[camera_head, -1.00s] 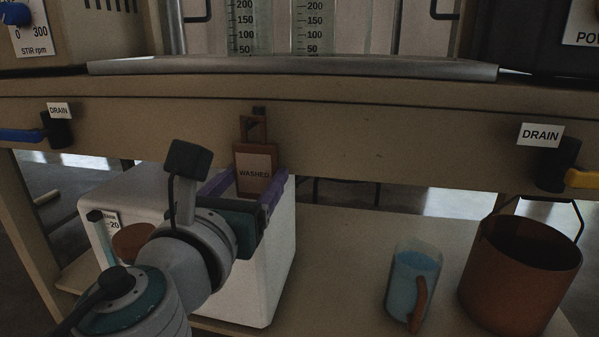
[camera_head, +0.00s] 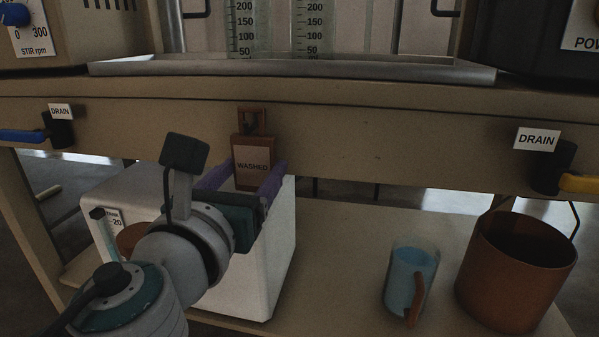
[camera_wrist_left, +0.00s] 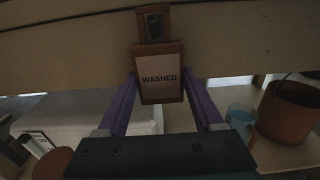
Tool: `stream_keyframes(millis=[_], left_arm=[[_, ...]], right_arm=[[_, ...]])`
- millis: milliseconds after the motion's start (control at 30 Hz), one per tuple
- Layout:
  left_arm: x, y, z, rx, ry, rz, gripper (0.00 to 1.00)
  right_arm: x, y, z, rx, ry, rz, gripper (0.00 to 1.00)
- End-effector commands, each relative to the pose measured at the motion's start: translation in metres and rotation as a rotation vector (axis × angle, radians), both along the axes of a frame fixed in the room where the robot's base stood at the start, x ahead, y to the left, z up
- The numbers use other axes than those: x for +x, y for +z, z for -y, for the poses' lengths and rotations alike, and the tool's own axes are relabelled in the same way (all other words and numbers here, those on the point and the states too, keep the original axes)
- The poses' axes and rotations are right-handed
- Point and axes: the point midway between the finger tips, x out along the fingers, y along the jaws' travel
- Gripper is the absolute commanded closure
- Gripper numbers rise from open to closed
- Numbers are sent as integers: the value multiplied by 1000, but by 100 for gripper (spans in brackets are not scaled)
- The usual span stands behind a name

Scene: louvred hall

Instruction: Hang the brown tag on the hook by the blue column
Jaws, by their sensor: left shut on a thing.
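The brown tag (camera_head: 252,182), with a pale label reading WASHED, is upright between the purple fingers of my left gripper (camera_head: 255,176), which is shut on it. The tag also shows in the left wrist view (camera_wrist_left: 160,97), in front of the bench's front board. Its square loop (camera_head: 239,122) stands above the gripper. A small dark hook (camera_head: 251,119) shows inside the loop's opening; I cannot tell whether the loop is around it or only in front of it. Two graduated columns (camera_head: 243,30) stand above; no blue column is clear. My right gripper is not in view.
The bench's front board (camera_head: 400,130) runs behind the tag. Drain valves with blue (camera_head: 22,135) and yellow (camera_head: 580,183) handles stick out at left and right. On the lower shelf (camera_head: 340,255) are a white box (camera_head: 270,270), a blue jug (camera_head: 403,280) and a brown pot (camera_head: 510,285).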

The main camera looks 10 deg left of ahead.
Motion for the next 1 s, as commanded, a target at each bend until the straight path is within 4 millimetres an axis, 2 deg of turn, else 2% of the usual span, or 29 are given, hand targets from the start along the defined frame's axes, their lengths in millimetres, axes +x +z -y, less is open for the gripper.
stream_keyframes(millis=[233,800,1000], left_arm=[[-7,0,0,1,0,-1,100],[-80,-1,-3,0,0,-1,100],[-87,1,-3,0,0,1,100]], right_arm=[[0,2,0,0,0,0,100],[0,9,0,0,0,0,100],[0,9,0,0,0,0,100]])
